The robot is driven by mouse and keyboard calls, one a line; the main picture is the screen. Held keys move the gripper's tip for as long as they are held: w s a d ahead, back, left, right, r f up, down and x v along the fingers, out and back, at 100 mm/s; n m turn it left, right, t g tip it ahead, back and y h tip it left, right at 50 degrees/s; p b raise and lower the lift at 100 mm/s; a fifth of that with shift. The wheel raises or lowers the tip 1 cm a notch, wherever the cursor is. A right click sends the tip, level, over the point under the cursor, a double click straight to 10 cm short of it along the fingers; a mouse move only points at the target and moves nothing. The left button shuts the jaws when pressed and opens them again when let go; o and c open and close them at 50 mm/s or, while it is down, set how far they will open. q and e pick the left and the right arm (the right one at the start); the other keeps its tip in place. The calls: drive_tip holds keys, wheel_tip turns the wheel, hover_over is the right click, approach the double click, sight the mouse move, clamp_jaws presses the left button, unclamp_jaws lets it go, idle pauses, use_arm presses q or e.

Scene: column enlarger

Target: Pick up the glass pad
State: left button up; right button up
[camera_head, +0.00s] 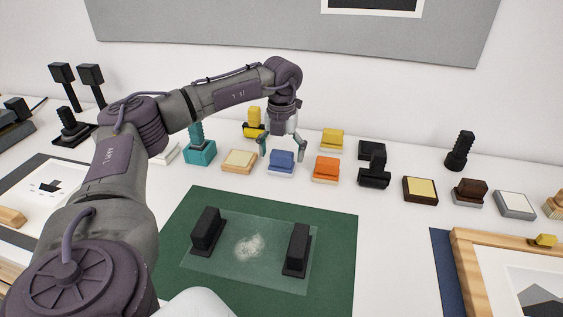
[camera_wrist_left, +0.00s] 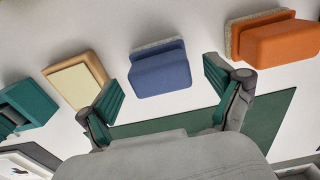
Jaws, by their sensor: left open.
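Several small handled pads stand in rows on the white table, and no label shows which one is the glass pad. A blue pad (camera_head: 281,162) with a pale grey base stands directly below my left gripper (camera_head: 283,149). In the left wrist view the blue pad (camera_wrist_left: 160,72) lies between and beyond the two open fingers (camera_wrist_left: 163,92), apart from both. The left gripper is open, empty and points down. An orange pad (camera_head: 326,169) is just right of the blue one, and a yellow pad (camera_head: 333,139) is behind. My right gripper is not in view.
A cream-topped wooden block (camera_head: 239,161) and a teal stand (camera_head: 200,152) are left of the blue pad. In front, a glass sheet (camera_head: 262,275) with two black blocks lies on a green mat (camera_head: 335,222). A black stamp-like tool (camera_head: 374,172) stands to the right.

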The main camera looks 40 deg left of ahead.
sight(286, 153)
use_arm(q)
drive_tip(key=shift+f, duration=0.5)
drive_tip(key=shift+c, duration=0.2)
drive_tip(key=shift+r, duration=0.1)
drive_tip(key=c, duration=1.3)
drive_tip(key=shift+w+r, duration=0.1)
drive_tip(key=shift+r, duration=0.4)
drive_tip(key=r, duration=0.2)
drive_tip(key=d+r, duration=0.1)
drive_tip(key=shift+w+r+b, duration=0.3)
drive_tip(key=shift+b, duration=0.05)
drive_tip(key=w+d+r, duration=0.4)
drive_tip(key=d, duration=0.1)
drive_tip(key=w+d+r, duration=0.2)
drive_tip(key=d, duration=0.1)
drive_tip(key=shift+w+d+r+b, duration=0.2)
drive_tip(key=shift+b, duration=0.1)
